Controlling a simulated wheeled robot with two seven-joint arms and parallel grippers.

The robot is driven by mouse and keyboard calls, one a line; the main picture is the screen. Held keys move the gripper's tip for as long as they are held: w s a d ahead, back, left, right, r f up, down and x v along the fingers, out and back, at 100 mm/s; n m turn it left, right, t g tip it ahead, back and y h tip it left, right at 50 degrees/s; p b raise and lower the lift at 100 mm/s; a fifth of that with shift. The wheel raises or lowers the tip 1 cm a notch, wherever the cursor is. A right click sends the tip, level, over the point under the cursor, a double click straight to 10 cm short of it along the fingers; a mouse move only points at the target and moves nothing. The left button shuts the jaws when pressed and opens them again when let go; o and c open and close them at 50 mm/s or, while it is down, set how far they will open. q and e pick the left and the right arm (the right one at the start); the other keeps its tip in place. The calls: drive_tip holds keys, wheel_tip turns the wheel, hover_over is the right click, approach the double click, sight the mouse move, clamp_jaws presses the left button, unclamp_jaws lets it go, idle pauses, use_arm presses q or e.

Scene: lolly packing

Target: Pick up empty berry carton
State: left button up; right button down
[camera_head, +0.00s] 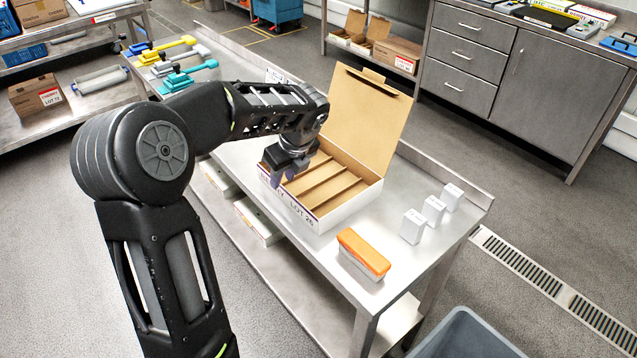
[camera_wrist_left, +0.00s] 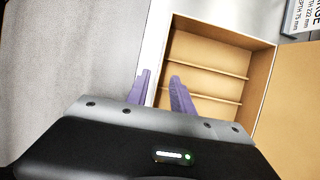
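The empty berry carton (camera_head: 322,214) stands on the steel table with its brown lid (camera_head: 366,118) raised. Its outside is white and printed "LOT 26". Inside it is bare brown card with dividers, and no berries show in it. My left gripper (camera_head: 288,178) is at the carton's left end. In the left wrist view my left gripper (camera_wrist_left: 160,76) has its purple fingers apart, one outside and one inside the carton's wall (camera_wrist_left: 157,52), with a gap between them. I cannot tell whether either finger touches the wall. My right gripper is out of view.
An orange-topped block (camera_head: 363,252) and several small white boxes (camera_head: 433,210) stand on the table (camera_head: 395,280) right of the carton. A grey bin (camera_head: 465,335) is on the floor at the front right. Flat cartons lie on the lower shelf (camera_head: 275,262).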

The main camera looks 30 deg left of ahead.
sight(281, 199)
use_arm(q)
drive_tip(key=x, duration=0.5)
drive_tip(key=shift+s+d+p, duration=0.1)
drive_tip(key=shift+s+p, duration=0.05)
drive_tip(key=shift+p, duration=0.2)
clamp_jaws()
idle(1.4)
